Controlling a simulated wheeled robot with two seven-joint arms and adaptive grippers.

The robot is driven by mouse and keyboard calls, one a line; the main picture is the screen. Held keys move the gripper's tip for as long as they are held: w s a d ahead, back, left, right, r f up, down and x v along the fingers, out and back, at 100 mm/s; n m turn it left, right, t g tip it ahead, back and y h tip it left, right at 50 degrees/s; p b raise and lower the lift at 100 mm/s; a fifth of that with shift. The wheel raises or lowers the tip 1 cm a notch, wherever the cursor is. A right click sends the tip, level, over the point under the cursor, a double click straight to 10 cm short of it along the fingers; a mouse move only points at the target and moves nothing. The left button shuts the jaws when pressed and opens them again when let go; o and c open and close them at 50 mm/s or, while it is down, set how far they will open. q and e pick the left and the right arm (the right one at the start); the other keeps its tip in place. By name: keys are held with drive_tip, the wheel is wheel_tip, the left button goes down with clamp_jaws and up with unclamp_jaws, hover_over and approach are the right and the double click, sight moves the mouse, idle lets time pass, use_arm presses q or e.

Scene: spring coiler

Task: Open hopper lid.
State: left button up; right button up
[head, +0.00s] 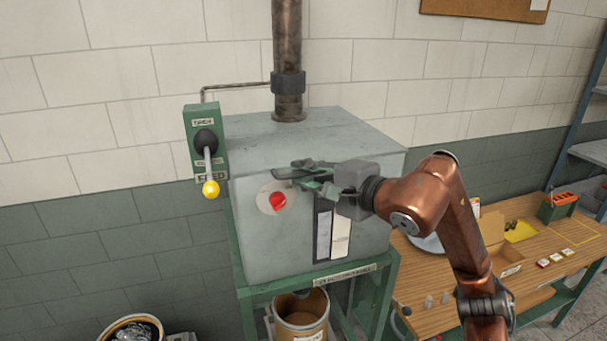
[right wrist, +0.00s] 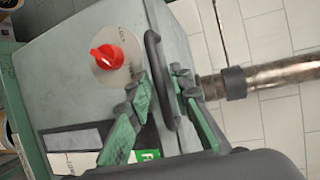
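The hopper (head: 265,235) is a grey-green metal box on a green stand. Its lid (head: 290,140) lies flat and closed on top. A dark bar handle (right wrist: 151,45) shows near the front upper edge in the right wrist view. My right gripper (head: 303,176) is at the front of the box. In the right wrist view my right gripper (right wrist: 163,90) has its green fingers apart, one on each side of the handle; firm contact is not visible. The fingers partly hide the handle in the head view. My left gripper is not in view.
A red knob (head: 278,201) is on the box front. A green lever panel (head: 203,125) with a yellow-tipped lever (head: 210,188) stands at the left. A pipe (head: 287,50) rises behind the lid. A bucket (head: 300,318) is below, and a wooden bench (head: 440,318) at right.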

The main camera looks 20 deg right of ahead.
clamp_jaws()
idle(0.5)
